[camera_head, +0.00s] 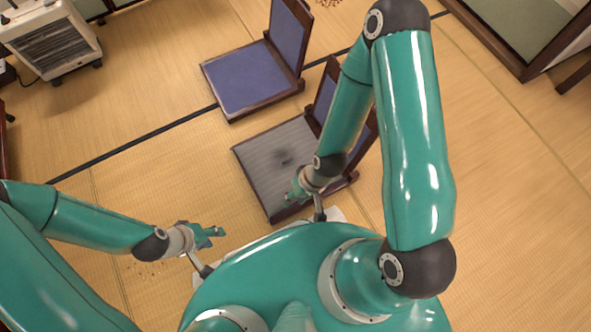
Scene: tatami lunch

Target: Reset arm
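My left gripper (216,234) is at the end of the teal arm that comes in from the left, low over the tatami beside my body. My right gripper (294,193) points down and left in front of the near floor chair (262,160), close to my body's front. Both grippers are small in the head view, and I cannot make out whether their fingers are apart or closed. I see no object in either one.
A second floor chair (245,80) with a blue seat stands farther back. A heater (52,40) stands at the top left. Brown specks (146,269) lie on the tatami under my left arm. Open tatami (130,180) lies at left and right (510,200).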

